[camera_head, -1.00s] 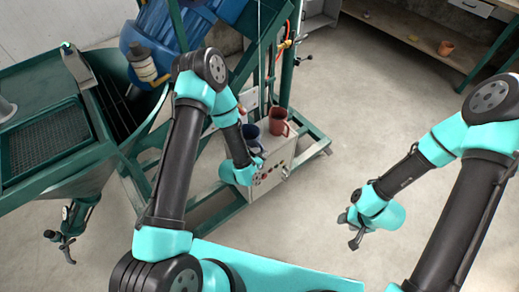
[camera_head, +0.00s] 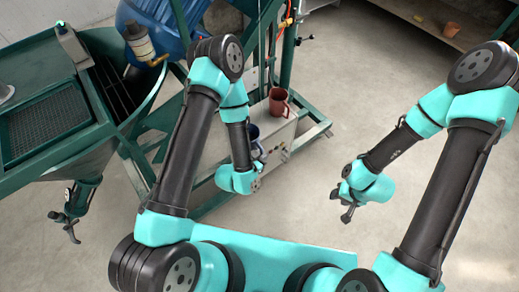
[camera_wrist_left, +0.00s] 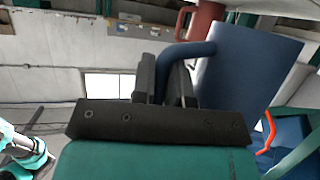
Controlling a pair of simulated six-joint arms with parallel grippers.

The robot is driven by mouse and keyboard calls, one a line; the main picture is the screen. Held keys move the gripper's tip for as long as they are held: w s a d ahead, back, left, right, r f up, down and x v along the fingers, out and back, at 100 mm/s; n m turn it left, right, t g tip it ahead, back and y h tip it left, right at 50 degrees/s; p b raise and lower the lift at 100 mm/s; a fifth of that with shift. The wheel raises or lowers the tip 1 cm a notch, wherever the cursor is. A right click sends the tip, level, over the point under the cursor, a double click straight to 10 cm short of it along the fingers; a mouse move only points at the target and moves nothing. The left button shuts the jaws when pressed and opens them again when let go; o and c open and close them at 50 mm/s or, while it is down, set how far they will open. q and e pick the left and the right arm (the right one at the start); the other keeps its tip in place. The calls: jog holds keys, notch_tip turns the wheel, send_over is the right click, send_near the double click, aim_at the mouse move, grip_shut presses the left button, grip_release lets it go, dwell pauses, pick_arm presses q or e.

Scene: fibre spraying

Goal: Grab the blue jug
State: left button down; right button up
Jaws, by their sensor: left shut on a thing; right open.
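The blue jug (camera_head: 253,132) is partly hidden behind my left arm in the head view. In the left wrist view the jug (camera_wrist_left: 245,70) is large, and its handle runs between the two fingers. My left gripper (camera_wrist_left: 167,78) is shut on that handle. In the head view the left gripper (camera_head: 258,168) is at the near side of the light box, with its fingers hard to make out. My right gripper (camera_head: 344,204) is open and empty above bare floor at the right.
A red-brown jug (camera_head: 279,101) stands on the light control box (camera_head: 282,136), behind the blue jug. A green steel frame (camera_head: 318,130) surrounds the box. A green machine with a grate (camera_head: 45,130) fills the left.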

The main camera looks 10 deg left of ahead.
pick_arm(q)
jog(key=shift+s+d+r, duration=0.1)
jog(key=shift+s+d, duration=0.1)
jog(key=shift+s, duration=0.75)
jog(key=shift+s, duration=0.1)
